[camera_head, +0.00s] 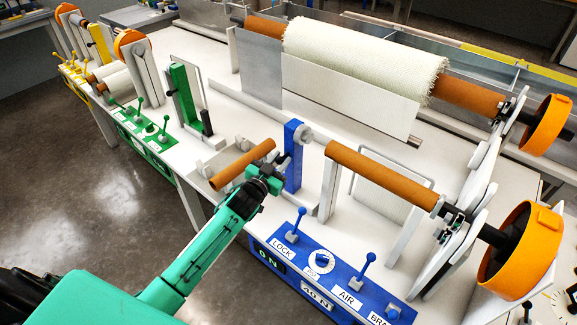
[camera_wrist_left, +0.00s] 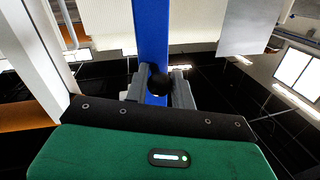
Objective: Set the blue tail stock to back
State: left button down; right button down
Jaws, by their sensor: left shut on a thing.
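The blue tail stock (camera_head: 293,155) is an upright blue post on the white bench, with a grey round end piece at its top facing the brown roller (camera_head: 385,175). A gap shows between that end piece and the roller's near end. My left gripper (camera_head: 282,165) is at the left side of the post, shut on it. In the left wrist view the blue post (camera_wrist_left: 152,35) rises between the two grey fingers (camera_wrist_left: 158,88), with a round black knob (camera_wrist_left: 158,83) in front of it. The fingers partly hide the post's lower part. My right gripper is not in view.
A blue panel (camera_head: 330,262) with levers labelled LOCK and AIR stands in front. A loose brown tube (camera_head: 243,164) rests on a cradle beside my left wrist. A green post (camera_head: 184,95) is to the left. A large white roll (camera_head: 360,62) is behind.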

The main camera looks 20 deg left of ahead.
pick_arm(q)
jog(key=shift+w+a+r, duration=0.1)
jog(key=shift+a+r, duration=0.05)
jog(key=shift+a, duration=0.05)
jog(key=c, duration=1.3)
grip_release()
jog(key=shift+c, duration=0.2)
jog(key=shift+o, duration=0.7)
jog(key=shift+a, duration=0.1)
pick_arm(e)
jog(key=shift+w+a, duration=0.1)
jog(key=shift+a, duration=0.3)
pick_arm(q)
jog(key=shift+s+f, duration=0.2)
jog(key=shift+s, duration=0.05)
jog(key=s+a+b, duration=0.2)
jog(key=s+b, duration=0.1)
jog(key=s, duration=1)
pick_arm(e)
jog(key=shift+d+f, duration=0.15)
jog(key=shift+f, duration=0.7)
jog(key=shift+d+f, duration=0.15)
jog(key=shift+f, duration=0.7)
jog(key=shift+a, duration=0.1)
